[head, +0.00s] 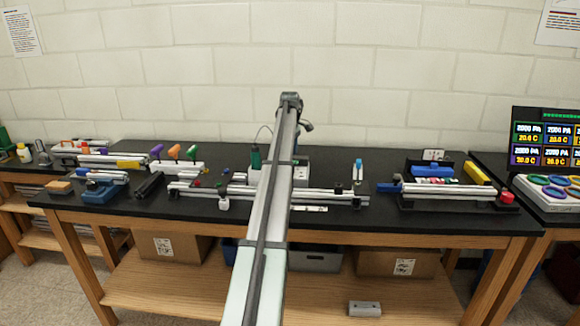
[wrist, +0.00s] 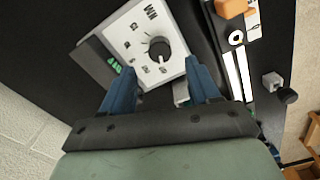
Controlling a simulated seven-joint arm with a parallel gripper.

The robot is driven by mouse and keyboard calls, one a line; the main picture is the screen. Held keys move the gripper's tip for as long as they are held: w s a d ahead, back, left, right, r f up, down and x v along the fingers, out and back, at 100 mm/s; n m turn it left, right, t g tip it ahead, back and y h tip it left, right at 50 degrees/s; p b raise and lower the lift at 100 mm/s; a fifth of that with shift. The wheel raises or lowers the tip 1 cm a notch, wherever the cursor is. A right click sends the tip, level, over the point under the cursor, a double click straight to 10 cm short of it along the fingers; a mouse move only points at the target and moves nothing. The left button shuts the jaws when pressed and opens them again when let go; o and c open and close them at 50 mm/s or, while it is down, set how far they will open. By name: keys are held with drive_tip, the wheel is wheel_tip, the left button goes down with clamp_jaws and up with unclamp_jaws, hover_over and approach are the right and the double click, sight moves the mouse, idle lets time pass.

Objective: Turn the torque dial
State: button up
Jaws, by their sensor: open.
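The torque dial (wrist: 159,49) is a round black knob with a pale pointer line on a white face plate (wrist: 125,38) with printed marks around it. It shows in the wrist view at upper centre. My gripper (wrist: 160,66) is open, with its two blue fingers apart on either side of the plate's lower part, below the knob in the picture. No contact with the knob is visible. In the head view my arm crosses the middle of the bench, and the knob cannot be made out there.
The black bench top (head: 330,222) holds metal extrusion rails (head: 440,191), coloured-handled tools (head: 174,153) and a red button (head: 507,197). In the wrist view a rail with orange and white parts runs right of the plate. A screen (head: 545,135) stands at far right.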

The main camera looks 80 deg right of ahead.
drive_tip(key=shift+f, duration=3.05)
drive_tip(key=c, duration=1)
